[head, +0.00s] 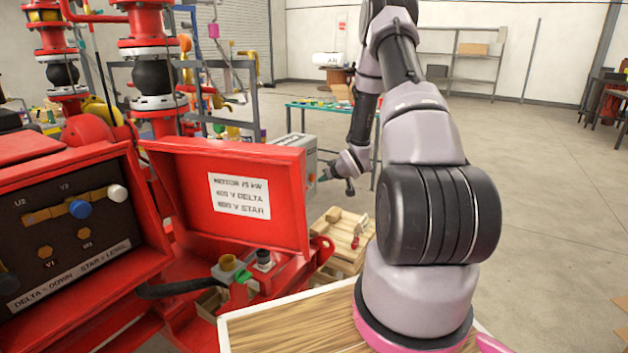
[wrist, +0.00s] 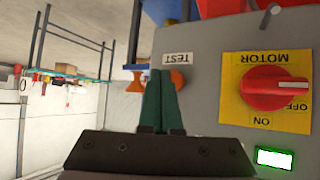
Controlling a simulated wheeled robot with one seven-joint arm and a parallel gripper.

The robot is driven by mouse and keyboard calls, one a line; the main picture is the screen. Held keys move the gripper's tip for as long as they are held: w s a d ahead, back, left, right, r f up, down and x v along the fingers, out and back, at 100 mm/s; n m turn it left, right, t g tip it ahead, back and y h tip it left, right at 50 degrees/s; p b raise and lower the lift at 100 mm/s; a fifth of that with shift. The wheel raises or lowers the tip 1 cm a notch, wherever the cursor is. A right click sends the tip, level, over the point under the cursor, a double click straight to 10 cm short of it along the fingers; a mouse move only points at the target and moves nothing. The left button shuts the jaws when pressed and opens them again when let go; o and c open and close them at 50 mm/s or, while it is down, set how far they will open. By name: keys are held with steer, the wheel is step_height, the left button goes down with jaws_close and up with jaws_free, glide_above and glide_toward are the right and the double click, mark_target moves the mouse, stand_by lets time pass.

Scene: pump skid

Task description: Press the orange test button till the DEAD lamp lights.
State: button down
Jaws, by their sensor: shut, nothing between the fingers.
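The orange test button (wrist: 179,78) sits on the face of a grey control box, beside an upside-down TEST label (wrist: 177,57) in the wrist view. My gripper (wrist: 161,73) is shut and empty, its dark green fingertips overlapping the left part of the button; I cannot tell whether they touch it. A white rectangle with a bright green border (wrist: 274,158) is on the same face; no DEAD wording is readable there. In the head view my gripper (head: 325,179) is at the right side of the grey box (head: 301,148), whose front face is hidden.
A red rotary switch (wrist: 274,87) on a yellow MOTOR plate is right of the button. In the head view, a raised red lid (head: 228,222) stands left of my arm, near an open motor terminal box (head: 62,215). A wooden pallet (head: 343,240) lies below the grey box.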

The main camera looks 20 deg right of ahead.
steer(key=s+d, duration=0.1)
steer(key=s, duration=0.1)
steer(key=s+d, duration=0.1)
steer(key=d, duration=0.1)
steer(key=shift+s, duration=0.35)
stand_by(0.5)
steer(key=s+a+r+m+g+h, duration=0.1)
steer(key=s+a+r, duration=0.15)
steer(key=r, duration=0.65)
steer(key=s+a+r+m+h, duration=0.1)
steer(key=s+r, duration=0.2)
steer(key=r, duration=0.6)
steer(key=s+a+r+m+g+h, duration=0.1)
steer(key=s+a+r, duration=0.1)
steer(key=r, duration=0.6)
steer(key=s+a+r+m+y, duration=0.1)
steer(key=s+a+r, duration=0.3)
steer(key=s, duration=0.5)
steer(key=s+a+r+m+g+y, duration=0.1)
steer(key=s+a+r, duration=0.3)
steer(key=s, duration=0.5)
steer(key=s+a+r+y, duration=0.1)
steer(key=s+a+r, duration=0.3)
steer(key=s, duration=0.5)
steer(key=shift+s+a+r+m+g+y, duration=0.25)
steer(key=shift+a+m+g+y, duration=0.15)
steer(key=shift+a, duration=0.5)
